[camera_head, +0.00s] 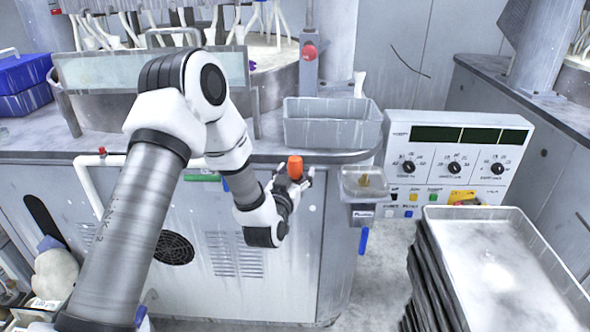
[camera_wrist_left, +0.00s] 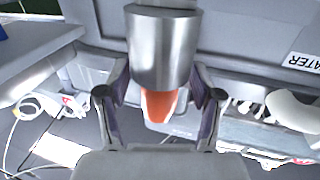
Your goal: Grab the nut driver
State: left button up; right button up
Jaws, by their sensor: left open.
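An orange handle, which looks like the nut driver (camera_head: 295,166), shows upright at my left gripper (camera_head: 292,181), just off the front edge of the bench in the head view. In the left wrist view the orange part of the nut driver (camera_wrist_left: 160,104) lies between the two spread fingers of my left gripper (camera_wrist_left: 158,104), with a gap on each side. A wide shiny metal cylinder (camera_wrist_left: 163,52) covers part of it there; I cannot tell whether it belongs to the tool. The left gripper is open. My right gripper is not in view.
A grey bin (camera_head: 332,130) sits on the bench behind the gripper. A small clear tray (camera_head: 364,184) is at the bench corner, with a blue handle (camera_head: 363,241) below. A control panel (camera_head: 455,155) stands right, behind stacked trays (camera_head: 500,275).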

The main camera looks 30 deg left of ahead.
pick_arm(q)
jog(key=shift+w+f, duration=0.1)
jog(key=shift+w, duration=0.05)
grip_shut()
